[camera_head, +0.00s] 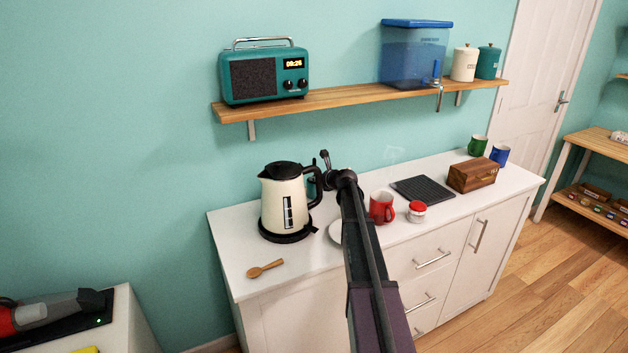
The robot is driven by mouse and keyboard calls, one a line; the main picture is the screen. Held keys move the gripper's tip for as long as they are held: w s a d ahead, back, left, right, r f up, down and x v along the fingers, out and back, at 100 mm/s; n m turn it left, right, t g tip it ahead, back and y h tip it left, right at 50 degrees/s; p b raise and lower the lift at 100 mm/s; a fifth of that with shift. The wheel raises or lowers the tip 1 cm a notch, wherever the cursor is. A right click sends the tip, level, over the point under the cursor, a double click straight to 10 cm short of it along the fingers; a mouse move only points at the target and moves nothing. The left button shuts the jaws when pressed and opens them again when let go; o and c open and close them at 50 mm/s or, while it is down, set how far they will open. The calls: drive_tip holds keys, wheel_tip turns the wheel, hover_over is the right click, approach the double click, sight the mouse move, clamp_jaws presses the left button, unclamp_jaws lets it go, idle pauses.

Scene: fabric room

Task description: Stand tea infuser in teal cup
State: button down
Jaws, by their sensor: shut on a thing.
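My gripper (329,178) is at the far end of my dark arm, above the counter just right of the kettle. It is small and dark here. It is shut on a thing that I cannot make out. I cannot pick out the tea infuser. No clearly teal cup shows; a green cup (477,145) stands at the counter's back right, beside a blue cup (499,155). A white saucer or plate (335,231) is partly hidden behind my arm, and anything standing there is hidden too.
On the white counter (226,262) are a cream kettle (284,200), a wooden spoon (264,269), a red mug (381,207), a red-lidded jar (417,211), a dark ridged mat (422,189) and a wooden box (472,174). A shelf (340,98) runs above.

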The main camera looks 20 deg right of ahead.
drive_tip(key=c, duration=1.1)
unclamp_jaws()
drive_tip(key=shift+f, duration=0.1)
drive_tip(key=shift+r, duration=0.2)
drive_tip(key=p+v, duration=0.5)
drive_tip(key=v, duration=0.7)
drive_tip(key=shift+s+f, duration=0.1)
drive_tip(key=shift+s, duration=0.1)
